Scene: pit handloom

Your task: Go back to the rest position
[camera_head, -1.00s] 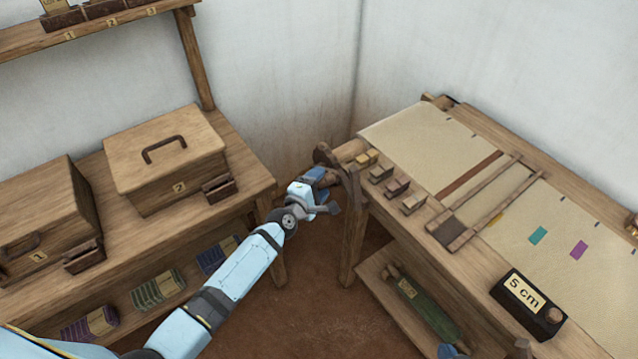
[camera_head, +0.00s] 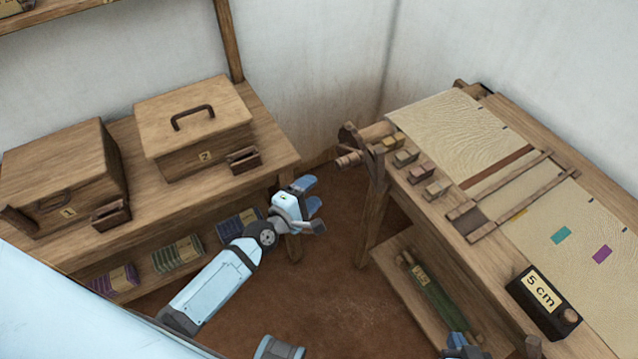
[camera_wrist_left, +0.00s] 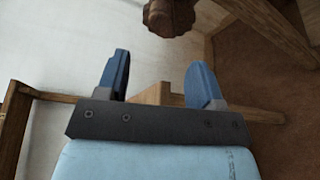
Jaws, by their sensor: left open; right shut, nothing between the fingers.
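My left gripper (camera_head: 311,194) hangs in the gap between the left bench and the loom. It is open and empty, below and left of the loom's wooden ratchet handle (camera_head: 350,160) and apart from it. In the left wrist view, the two blue fingers of my left gripper (camera_wrist_left: 159,62) stand wide apart. A dark round wooden knob (camera_wrist_left: 172,17) shows beyond them at the top. Only a small part of my right gripper (camera_head: 460,345) shows at the bottom edge of the head view, near the loom's lower shelf; it is shut and empty.
The left bench (camera_head: 270,150) carries box 1 (camera_head: 60,165) and box 2 (camera_head: 190,115), with yarn bundles (camera_head: 178,254) on the shelf below. The loom (camera_head: 460,210) stands at the right with a 5 cm block (camera_head: 543,302). Brown floor (camera_head: 325,285) lies open between them.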

